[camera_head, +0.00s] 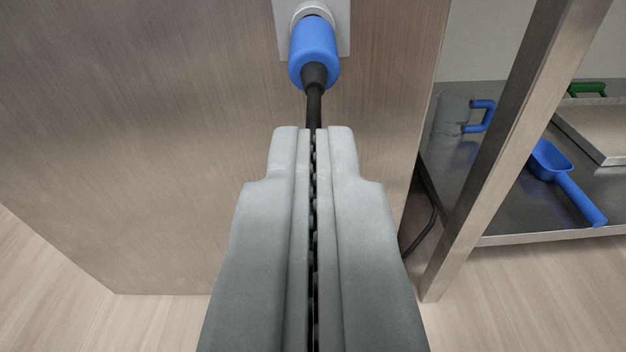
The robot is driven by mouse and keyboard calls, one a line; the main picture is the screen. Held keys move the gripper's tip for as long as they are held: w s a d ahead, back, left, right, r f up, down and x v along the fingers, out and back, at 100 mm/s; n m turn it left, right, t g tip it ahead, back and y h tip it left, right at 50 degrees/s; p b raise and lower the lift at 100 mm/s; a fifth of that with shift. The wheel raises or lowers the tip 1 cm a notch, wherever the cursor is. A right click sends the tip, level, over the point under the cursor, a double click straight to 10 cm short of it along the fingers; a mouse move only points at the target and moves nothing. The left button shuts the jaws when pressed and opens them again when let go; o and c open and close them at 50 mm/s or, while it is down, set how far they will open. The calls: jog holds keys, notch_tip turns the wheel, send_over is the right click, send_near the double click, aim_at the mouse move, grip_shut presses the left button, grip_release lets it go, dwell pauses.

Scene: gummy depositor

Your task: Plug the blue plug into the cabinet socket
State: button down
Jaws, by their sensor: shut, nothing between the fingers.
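The blue plug (314,52) is at the socket (341,28) on the brushed steel cabinet (150,130), at the top middle of the view. Its far end meets the round grey ring of the socket; how deep it sits I cannot tell. A black cable (314,108) leaves the plug's near end and runs down toward the fingertips, where my gripper hides it. My gripper (313,130) is shut and empty, with its fingertips just below the plug and apart from the blue body.
To the right stands a steel rack with a slanting-looking post (512,130). Its shelf (530,238) holds a blue scoop (566,182), a jug with a blue handle (483,114) and a pale tray (590,132). A black cord (434,212) hangs beside the cabinet. Wooden floor (50,285) shows below.

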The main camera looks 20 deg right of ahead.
jog(key=shift+m+t, duration=0.5)
jog(key=shift+w+d+f, duration=0.4)
jog(key=shift+w, duration=0.75)
jog(key=shift+w+d+f, duration=0.35)
jog(key=shift+w, duration=0.85)
jog(key=shift+w+d+f, duration=0.4)
jog(key=shift+w, duration=0.75)
jog(key=shift+w+d, duration=0.1)
jog(key=shift+w, duration=0.25)
jog(key=shift+s, duration=0.1)
jog(key=v, duration=2)
jog(key=n, duration=0.9)
send_near(313, 92)
jog(key=shift+x, duration=3.4)
